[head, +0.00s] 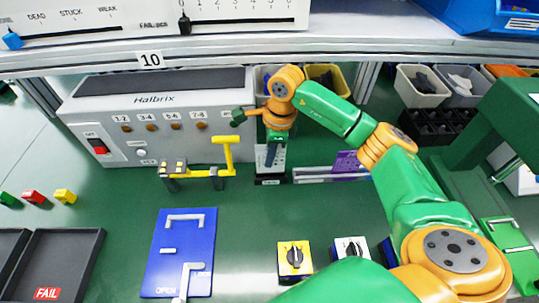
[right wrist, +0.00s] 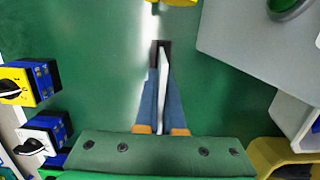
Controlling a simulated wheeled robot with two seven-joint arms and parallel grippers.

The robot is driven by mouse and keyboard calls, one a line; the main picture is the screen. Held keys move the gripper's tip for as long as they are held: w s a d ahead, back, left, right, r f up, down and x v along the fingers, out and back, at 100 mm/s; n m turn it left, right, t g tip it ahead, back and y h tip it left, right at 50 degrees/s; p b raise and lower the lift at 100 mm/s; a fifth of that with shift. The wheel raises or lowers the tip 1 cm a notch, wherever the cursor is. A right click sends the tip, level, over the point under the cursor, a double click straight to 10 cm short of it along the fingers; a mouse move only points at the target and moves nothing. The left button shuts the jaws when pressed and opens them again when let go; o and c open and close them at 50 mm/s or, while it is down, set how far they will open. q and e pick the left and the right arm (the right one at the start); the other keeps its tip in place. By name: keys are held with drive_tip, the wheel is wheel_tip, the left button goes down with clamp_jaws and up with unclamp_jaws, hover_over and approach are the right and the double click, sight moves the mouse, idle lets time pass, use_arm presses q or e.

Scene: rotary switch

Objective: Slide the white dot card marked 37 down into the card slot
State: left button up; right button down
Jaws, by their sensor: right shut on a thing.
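My right gripper (head: 275,150) points down at the middle of the bench, behind the two rotary switches. It is shut on the white card (head: 264,156), which hangs upright. In the right wrist view the card (right wrist: 163,88) shows edge-on between the blue fingers (right wrist: 161,128). The dark card slot (head: 270,181) is directly below the card in the head view. In the right wrist view the card's far end overlaps the dark slot (right wrist: 161,46); I cannot tell how deep it sits. The card's marking is too small to read. My left gripper is not in view.
The grey Halbrix tester (head: 155,115) stands close behind, left of the gripper. A yellow fixture (head: 200,172) is left of the slot. A rail with a purple card (head: 346,162) is right. Yellow (head: 295,258) and white (head: 350,249) switches and a blue board (head: 180,250) lie in front.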

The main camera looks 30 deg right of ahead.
drive_tip(key=shift+f+b, duration=1.6)
drive_tip(key=shift+f, duration=0.2)
idle(0.4)
drive_tip(key=c, duration=1)
unclamp_jaws()
drive_tip(key=shift+o, duration=0.2)
drive_tip(key=r, duration=0.4)
drive_tip(key=d+r, duration=0.1)
drive_tip(key=r, duration=0.2)
drive_tip(key=shift+s+b, duration=0.25)
drive_tip(key=shift+b, duration=0.15)
wheel_tip(320, 180, up, 9)
drive_tip(key=p, duration=0.9)
hover_over(268, 172)
drive_tip(key=d, duration=0.2)
drive_tip(key=shift+s+a+r, duration=0.2)
drive_tip(key=shift+a, duration=0.05)
drive_tip(key=shift+f+b, duration=0.2)
drive_tip(key=shift+b, duration=0.1)
